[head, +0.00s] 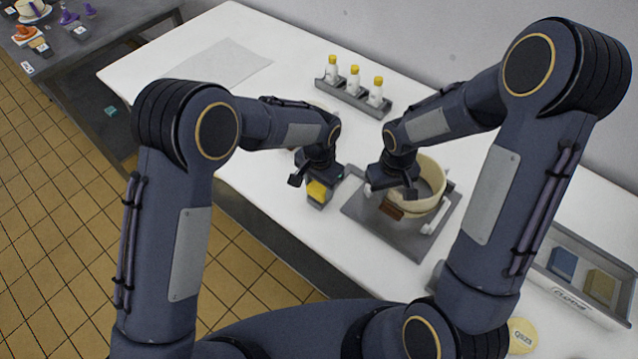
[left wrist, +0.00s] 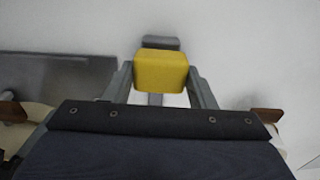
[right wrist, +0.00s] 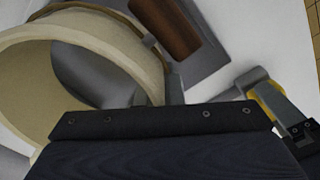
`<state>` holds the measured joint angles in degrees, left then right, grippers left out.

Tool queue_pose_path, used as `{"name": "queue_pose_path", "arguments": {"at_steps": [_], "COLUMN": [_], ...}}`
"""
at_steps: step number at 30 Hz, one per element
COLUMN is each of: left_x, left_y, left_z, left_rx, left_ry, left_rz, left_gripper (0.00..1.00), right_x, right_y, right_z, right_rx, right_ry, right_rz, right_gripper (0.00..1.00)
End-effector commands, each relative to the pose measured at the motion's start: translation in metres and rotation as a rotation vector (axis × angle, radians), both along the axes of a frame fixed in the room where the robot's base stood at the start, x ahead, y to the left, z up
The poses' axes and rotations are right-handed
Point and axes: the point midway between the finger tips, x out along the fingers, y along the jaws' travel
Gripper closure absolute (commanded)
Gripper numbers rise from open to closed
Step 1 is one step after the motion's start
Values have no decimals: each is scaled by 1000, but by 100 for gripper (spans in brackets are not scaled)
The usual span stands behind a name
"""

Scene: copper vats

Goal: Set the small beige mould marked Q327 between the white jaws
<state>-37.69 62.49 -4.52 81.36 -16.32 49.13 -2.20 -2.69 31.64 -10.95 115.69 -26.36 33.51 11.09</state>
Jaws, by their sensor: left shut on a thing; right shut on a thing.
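A beige ring-shaped mould (head: 432,172) is over the grey plate (head: 428,240) in the head view; its marking cannot be read. White jaws (head: 434,221) show at its right side; the other side is partly hidden by my arm. My right gripper (head: 392,189) is shut on the mould's near-left wall. The right wrist view shows the mould's wall (right wrist: 115,35) and a brown block (right wrist: 168,26) on its outside. My left gripper (head: 316,183) is shut on a yellow block with a grey part (head: 317,193), at the table's front edge; the yellow block (left wrist: 160,72) sits between its fingers.
A grey rack (head: 350,97) with yellow-capped white bottles stands at the back. A grey tray (head: 572,300) with a blue and a tan block is at the right. A round beige piece (head: 521,335) with an unclear label lies near the front right.

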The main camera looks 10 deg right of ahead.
Motion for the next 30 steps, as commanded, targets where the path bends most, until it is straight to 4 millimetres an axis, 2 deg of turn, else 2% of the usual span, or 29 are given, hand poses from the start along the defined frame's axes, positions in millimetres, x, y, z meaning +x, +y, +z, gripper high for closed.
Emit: {"name": "queue_pose_path", "arguments": {"at_steps": [30], "left_x": [-2], "left_y": [1], "left_z": [-3], "left_rx": [4], "left_ry": [6], "left_rz": [0], "left_gripper": [72], "right_x": [0], "right_y": [0], "right_z": [-30], "right_rx": [0], "right_ry": [0], "right_rz": [0], "right_gripper": [100]}}
